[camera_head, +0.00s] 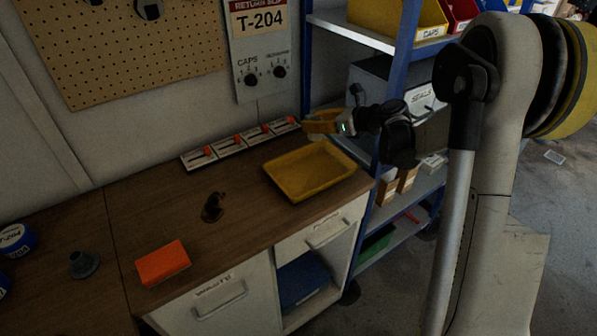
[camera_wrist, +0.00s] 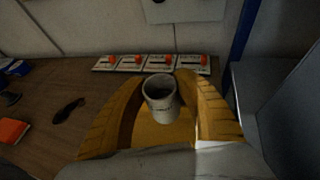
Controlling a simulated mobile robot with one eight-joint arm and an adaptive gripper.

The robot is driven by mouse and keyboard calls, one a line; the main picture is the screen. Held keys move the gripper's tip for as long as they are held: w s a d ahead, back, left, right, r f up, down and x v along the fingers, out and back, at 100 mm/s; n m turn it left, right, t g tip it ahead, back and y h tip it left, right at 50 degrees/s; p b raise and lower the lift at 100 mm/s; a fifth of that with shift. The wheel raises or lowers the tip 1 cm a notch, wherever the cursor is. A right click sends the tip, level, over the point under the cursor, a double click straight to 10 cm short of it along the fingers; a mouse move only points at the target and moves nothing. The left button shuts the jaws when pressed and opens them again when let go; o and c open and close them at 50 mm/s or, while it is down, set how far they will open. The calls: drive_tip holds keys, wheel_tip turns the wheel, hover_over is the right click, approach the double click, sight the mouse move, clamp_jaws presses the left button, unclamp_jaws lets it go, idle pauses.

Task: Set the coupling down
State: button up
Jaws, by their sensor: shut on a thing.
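The coupling (camera_wrist: 161,98) is a short grey hollow cylinder. In the wrist view it stands roughly upright between the yellow fingers of my gripper (camera_wrist: 163,110), which is shut on it. In the head view my gripper (camera_head: 322,122) is above the back right part of the workbench, near the yellow tray (camera_head: 290,189). I cannot make out the coupling there. In the wrist view a yellow surface shows below and behind the coupling, probably the tray. The coupling's lower end is hidden, so I cannot tell whether it touches anything.
A row of white plates with orange levers (camera_head: 229,145) lines the back of the wooden bench (camera_head: 150,220). An orange block (camera_head: 162,262), a dark object (camera_head: 213,207) and a grey flanged part (camera_head: 84,263) lie left. A blue-post shelf (camera_head: 388,110) stands right. The front middle is clear.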

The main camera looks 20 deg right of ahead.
drive_tip(key=s+a+f+b, duration=0.1)
drive_tip(key=s+a+f, duration=0.1)
drive_tip(key=s+a+f+b, duration=0.1)
drive_tip(key=s+a+f, duration=0.1)
drive_tip(key=a, duration=0.1)
drive_tip(key=s+a+f+b, duration=0.1)
drive_tip(key=s+a+f, duration=0.1)
drive_tip(key=a, duration=0.1)
drive_tip(key=shift+a, duration=0.1)
wheel_tip(320, 180, down, 4)
drive_tip(key=b, duration=0.2)
drive_tip(key=shift+f+b, duration=0.1)
drive_tip(key=shift+b, duration=0.25)
drive_tip(key=o, duration=1.1)
